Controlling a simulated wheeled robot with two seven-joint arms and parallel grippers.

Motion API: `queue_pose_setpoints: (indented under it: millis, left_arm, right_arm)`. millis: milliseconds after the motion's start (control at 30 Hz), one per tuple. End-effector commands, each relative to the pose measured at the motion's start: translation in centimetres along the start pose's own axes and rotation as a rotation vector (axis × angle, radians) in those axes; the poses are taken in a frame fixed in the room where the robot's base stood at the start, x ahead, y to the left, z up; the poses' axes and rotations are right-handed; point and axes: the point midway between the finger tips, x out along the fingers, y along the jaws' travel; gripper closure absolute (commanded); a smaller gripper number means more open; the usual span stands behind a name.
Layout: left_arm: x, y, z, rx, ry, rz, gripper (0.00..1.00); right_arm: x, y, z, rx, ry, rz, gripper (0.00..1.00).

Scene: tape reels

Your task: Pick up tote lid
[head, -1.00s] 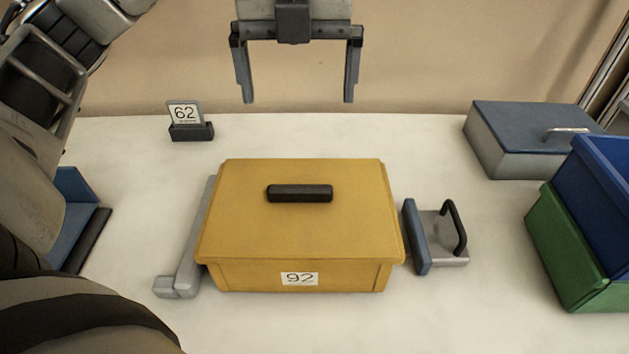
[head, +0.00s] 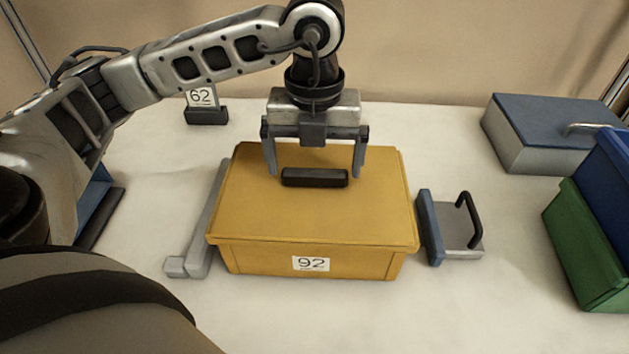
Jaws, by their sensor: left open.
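The yellow tote (head: 255,257) with a "92" label stands in the middle of the white table. Its yellow lid (head: 310,215) is on top, with a black bar handle (head: 314,178) near the lid's far half. My left gripper (head: 314,174) points down over the handle, open, with one finger at each end of the bar. The fingertips look level with the handle or slightly above it; I cannot tell whether they touch. My right gripper is out of view.
A grey L-shaped bracket (head: 199,235) lies left of the tote, and a blue-grey block with a black handle (head: 450,228) right of it. A "62" card holder (head: 206,114) stands behind. A blue-lidded box (head: 545,125), green bin (head: 585,245) and blue bin (head: 605,175) stand at right.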

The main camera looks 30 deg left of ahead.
Motion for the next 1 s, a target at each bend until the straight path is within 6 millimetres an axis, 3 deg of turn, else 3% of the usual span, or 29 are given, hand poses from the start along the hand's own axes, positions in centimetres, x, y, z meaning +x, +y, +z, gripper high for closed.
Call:
queue_pose_setpoints:
  millis: [333, 500, 800, 1000]
  left_arm:
    - [1.0, 0.0, 0.0, 0.000, 0.000, -0.001, 0.03]
    - [0.9, 0.0, 0.0, 0.001, 0.000, -0.001, 0.49]
    - [0.7, -0.1, 0.0, 0.001, -0.001, -0.002, 0.49]
    - [-1.0, -0.1, 0.1, 0.001, -0.003, -0.004, 0.49]
  right_arm:
    - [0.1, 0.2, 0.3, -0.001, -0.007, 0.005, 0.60]
    - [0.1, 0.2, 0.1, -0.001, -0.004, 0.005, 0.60]
    - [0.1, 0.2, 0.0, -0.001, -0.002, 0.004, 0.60]
    - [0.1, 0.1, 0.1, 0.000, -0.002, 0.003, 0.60]
